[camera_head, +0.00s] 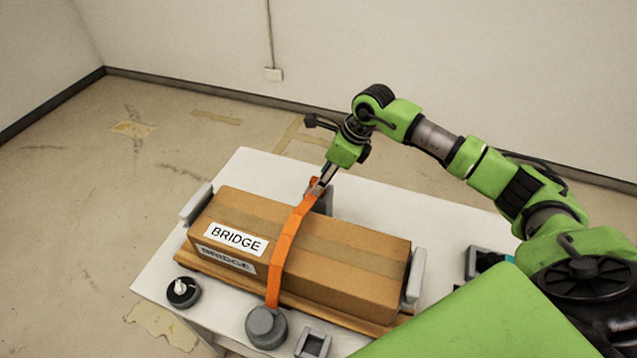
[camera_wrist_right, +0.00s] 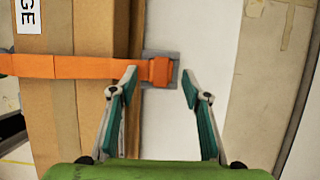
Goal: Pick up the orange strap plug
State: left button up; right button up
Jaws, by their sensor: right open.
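An orange strap (camera_head: 285,252) runs over a long cardboard box marked BRIDGE (camera_head: 340,262) and down its near side. The strap's plug end (camera_wrist_right: 160,71) shows in the right wrist view, beside the box at a grey bracket (camera_wrist_right: 176,56). My right gripper (camera_head: 318,187) is at the far side of the box, over the strap's far end. In the right wrist view its teal-padded fingers (camera_wrist_right: 158,85) are open, and the plug lies between and just beyond the tips. Whether either finger touches it I cannot tell. My left gripper is not in view.
A white table (camera_head: 240,172) carries the box on a wooden board (camera_head: 188,262) between grey end stops (camera_head: 415,275). A grey round knob (camera_head: 266,326), a dark round fixture (camera_head: 183,291) and a small square grey holder (camera_head: 313,343) stand along the near edge. Another grey holder (camera_head: 475,262) is at right.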

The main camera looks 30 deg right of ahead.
jog(key=shift+x, duration=1.25)
jog(key=c, duration=1.2)
jog(key=shift+r, duration=0.15)
